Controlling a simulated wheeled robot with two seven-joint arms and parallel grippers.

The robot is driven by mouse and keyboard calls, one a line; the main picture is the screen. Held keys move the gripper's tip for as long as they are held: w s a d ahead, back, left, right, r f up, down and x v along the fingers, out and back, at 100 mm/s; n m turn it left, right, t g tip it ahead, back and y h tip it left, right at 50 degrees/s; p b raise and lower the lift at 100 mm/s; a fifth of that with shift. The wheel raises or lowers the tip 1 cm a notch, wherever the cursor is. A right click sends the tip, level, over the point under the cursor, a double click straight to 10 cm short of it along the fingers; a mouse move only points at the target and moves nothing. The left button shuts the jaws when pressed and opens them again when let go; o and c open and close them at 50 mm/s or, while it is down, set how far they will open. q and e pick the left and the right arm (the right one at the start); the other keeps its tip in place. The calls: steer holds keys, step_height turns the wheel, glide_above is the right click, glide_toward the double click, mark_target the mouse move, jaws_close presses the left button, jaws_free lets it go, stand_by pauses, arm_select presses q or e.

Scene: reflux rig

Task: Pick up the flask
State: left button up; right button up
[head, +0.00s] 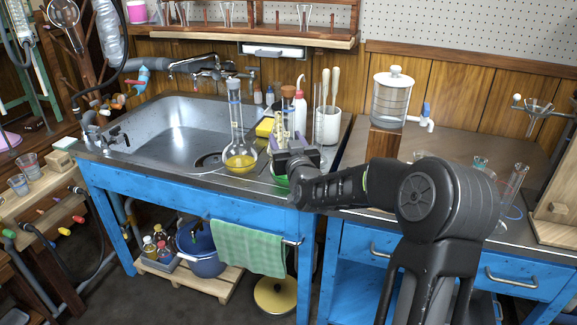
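A clear long-necked flask (239,160) with yellow liquid in its round bottom stands upright on the metal counter at the sink's right edge. My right gripper (279,150) comes in from the right, just right of the flask's round body. Its fingers are small and partly hidden against glassware behind them, so I cannot tell whether they are open or shut, or whether they touch anything. My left gripper is not in view.
The sink (175,138) opens left of the flask. A white crock (327,126), a red-capped wash bottle (300,112) and a yellow sponge (265,127) crowd the counter behind the gripper. A glass-walled container (393,100) stands on a wooden block further right.

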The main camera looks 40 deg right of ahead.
steer(key=shift+c, duration=0.4)
jaws_close()
stand_by(0.4)
stand_by(0.9)
